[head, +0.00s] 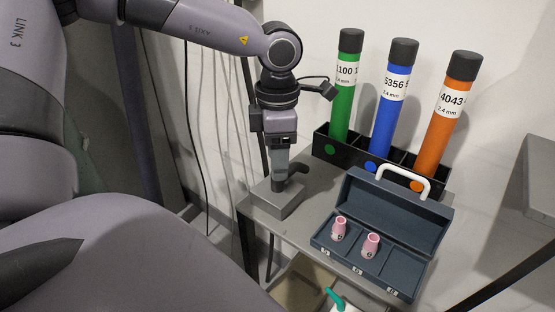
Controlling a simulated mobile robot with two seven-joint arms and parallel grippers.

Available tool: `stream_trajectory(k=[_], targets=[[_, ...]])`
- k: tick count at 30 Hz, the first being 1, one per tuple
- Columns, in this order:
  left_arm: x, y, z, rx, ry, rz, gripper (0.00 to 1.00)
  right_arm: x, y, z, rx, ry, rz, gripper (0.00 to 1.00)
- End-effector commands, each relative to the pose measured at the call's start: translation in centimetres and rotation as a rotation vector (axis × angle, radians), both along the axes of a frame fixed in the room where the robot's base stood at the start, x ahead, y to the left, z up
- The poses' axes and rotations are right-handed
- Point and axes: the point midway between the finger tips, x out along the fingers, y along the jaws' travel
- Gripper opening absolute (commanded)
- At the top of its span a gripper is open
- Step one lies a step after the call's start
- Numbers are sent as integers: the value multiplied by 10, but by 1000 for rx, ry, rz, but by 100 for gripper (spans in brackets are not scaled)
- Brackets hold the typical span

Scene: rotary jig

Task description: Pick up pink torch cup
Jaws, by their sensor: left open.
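Two pink torch cups stand upright in the open dark blue-grey case: one in the left compartment (339,229), one in the middle compartment (370,245). The right compartment looks empty. My left gripper (280,172) points down, open, to the left of the case and apart from both cups. It is at a dark fitting (297,168) on a grey block (271,199). I cannot tell whether the fingers touch the fitting. My right gripper is not in view.
The case (411,207) has its lid up with a white handle. Behind it, a black rack (321,142) holds green (343,105), blue (387,120) and orange (437,135) tubes. A teal item (335,298) shows below the grey table's front edge.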

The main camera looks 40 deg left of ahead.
Motion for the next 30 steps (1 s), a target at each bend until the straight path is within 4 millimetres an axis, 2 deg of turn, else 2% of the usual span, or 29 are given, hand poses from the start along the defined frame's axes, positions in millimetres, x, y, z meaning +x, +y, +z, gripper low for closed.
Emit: stream_trajectory(k=[4,5,9,10,23,26,30], targets=[[0,0,0,0,0,0,55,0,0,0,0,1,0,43],[0,0,0,0,0,0,52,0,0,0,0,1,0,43],[0,0,0,0,0,0,6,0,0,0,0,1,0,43],[0,0,0,0,0,0,0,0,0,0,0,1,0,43],[0,0,3,0,-1,0,0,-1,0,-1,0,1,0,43],[1,0,10,0,-2,0,0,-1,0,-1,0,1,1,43],[1,0,29,1,-6,1,0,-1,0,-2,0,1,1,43]])
